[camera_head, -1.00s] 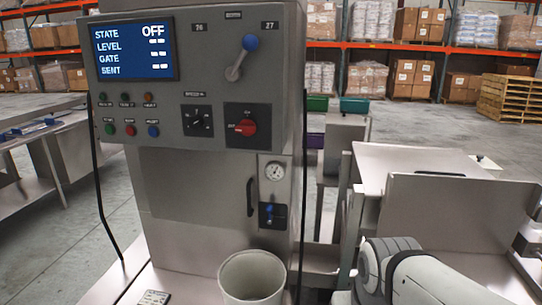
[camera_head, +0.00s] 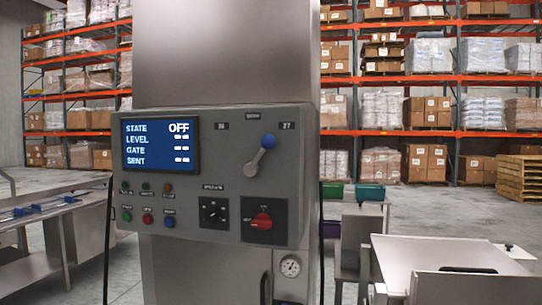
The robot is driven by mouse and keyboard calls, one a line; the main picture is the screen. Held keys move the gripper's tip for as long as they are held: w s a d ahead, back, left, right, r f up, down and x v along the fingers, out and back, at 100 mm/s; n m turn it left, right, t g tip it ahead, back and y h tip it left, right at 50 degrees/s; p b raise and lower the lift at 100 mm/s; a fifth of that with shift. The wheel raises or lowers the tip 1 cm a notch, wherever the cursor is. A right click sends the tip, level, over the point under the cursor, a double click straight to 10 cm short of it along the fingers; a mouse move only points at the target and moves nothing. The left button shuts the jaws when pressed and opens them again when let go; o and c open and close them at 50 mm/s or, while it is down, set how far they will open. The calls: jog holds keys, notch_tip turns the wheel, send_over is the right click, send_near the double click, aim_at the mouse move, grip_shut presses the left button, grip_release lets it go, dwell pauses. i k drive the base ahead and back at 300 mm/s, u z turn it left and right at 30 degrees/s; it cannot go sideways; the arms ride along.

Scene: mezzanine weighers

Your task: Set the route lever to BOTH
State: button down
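The route lever (camera_head: 260,156) is on the upper right of the grey control panel (camera_head: 222,120). The knob points up and to the right, towards the small label 27 (camera_head: 287,125); the label 26 (camera_head: 222,126) is to the left. A further small label (camera_head: 252,116) sits above the middle, too small to read. The screen (camera_head: 160,144) reads STATE OFF, with dashes for level, gate and sent. My gripper is not in view.
Below the lever are a red rotary switch (camera_head: 262,221) and a black selector dial (camera_head: 214,212). Small coloured buttons (camera_head: 148,219) sit under the screen. A metal hopper (camera_head: 440,262) stands at the right, a bench (camera_head: 50,240) at the left. Storage racks (camera_head: 420,77) are far behind.

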aim_at(269, 141)
jog(key=z, duration=1.65)
jog(key=k, duration=1.35)
jog(key=u, duration=1.8)
jog(key=i, duration=1)
jog(key=u, duration=0.05)
